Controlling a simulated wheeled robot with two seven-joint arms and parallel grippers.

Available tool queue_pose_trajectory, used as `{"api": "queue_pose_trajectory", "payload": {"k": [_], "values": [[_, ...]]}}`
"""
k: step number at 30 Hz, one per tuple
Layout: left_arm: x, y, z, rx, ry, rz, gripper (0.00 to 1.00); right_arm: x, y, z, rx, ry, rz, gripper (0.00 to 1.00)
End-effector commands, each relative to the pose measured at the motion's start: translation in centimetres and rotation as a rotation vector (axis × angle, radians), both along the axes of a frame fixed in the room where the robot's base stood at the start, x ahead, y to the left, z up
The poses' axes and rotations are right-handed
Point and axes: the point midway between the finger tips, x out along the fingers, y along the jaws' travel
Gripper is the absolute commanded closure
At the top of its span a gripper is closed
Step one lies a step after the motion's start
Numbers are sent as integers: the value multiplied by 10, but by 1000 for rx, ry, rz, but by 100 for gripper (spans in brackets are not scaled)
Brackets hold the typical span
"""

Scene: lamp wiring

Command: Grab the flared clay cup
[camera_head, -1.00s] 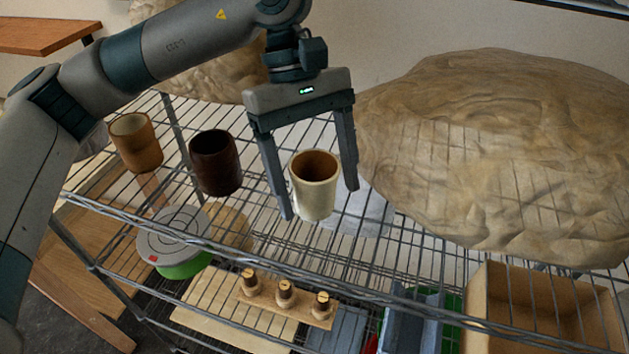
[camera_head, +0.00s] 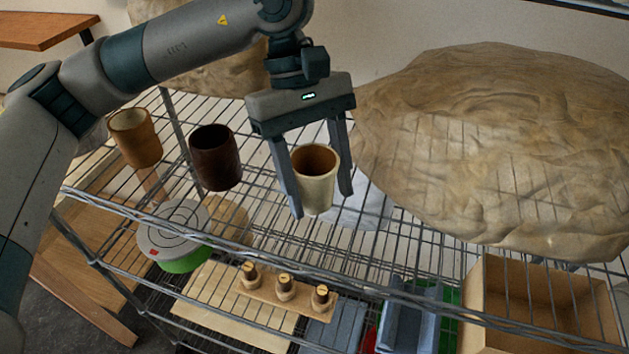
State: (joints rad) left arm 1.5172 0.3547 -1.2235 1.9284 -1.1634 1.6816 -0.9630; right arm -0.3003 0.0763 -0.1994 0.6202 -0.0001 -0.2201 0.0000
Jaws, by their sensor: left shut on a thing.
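A cream cup with a brown inside (camera_head: 316,190), wider at its rim than at its base, stands upright on the top wire shelf. My left gripper (camera_head: 320,203) reaches down from above with one finger on each side of this cup, shut on it. A dark brown cup (camera_head: 215,160) stands to the left of the gripper. A tan cup (camera_head: 136,139) stands further left. Both are apart from the gripper. My right gripper is not in view.
A large wrinkled tan bulk (camera_head: 500,150) fills the right side close to the gripper. Below the top wire shelf (camera_head: 270,262) are a round grey-and-green container (camera_head: 175,235), a wooden peg block (camera_head: 284,294) and an open cardboard box (camera_head: 490,310).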

Motion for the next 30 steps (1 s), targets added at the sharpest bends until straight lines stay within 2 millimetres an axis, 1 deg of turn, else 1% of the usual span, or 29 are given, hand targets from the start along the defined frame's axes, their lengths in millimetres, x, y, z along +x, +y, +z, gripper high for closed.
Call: {"api": "queue_pose_trajectory", "payload": {"k": [8,14,20,30], "values": [[0,0,2,-1,0,0,76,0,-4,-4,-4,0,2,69],[1,0,12,-2,-4,-1,76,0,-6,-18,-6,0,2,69],[-33,11,9,-1,-3,-4,76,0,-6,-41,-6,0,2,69],[-111,36,9,-2,-4,-4,76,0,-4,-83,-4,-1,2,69]]}}
